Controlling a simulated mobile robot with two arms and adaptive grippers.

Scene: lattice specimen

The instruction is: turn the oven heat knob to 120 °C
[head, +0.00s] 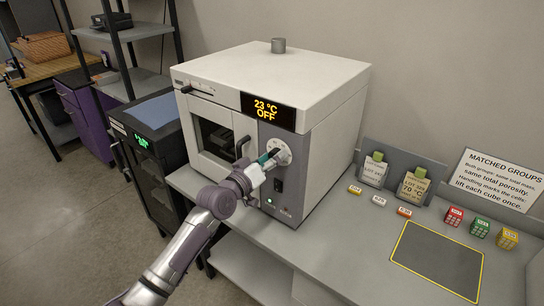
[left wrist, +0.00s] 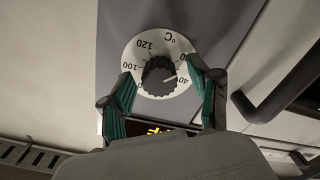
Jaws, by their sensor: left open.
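The oven (head: 270,85) stands on the bench, and its display (head: 267,112) reads 23 °C OFF. The heat knob (left wrist: 160,76) is dark and ridged, on a white dial (left wrist: 145,53) that appears upside down in the left wrist view. Its white pointer line is near the 40 mark; the 100 and 120 marks are also readable. My left gripper (head: 270,157) is open at the dial in the head view. In the left wrist view its teal fingers (left wrist: 161,80) stand on either side of the knob; contact is unclear. My right gripper is out of view.
The oven door handle (head: 241,148) is just left of my left gripper. A dark switch (head: 278,185) sits below the dial. Right of the oven are labelled cards (head: 413,187), small coloured cubes (head: 480,228) and a dark mat (head: 437,262). A black cabinet (head: 150,125) stands left.

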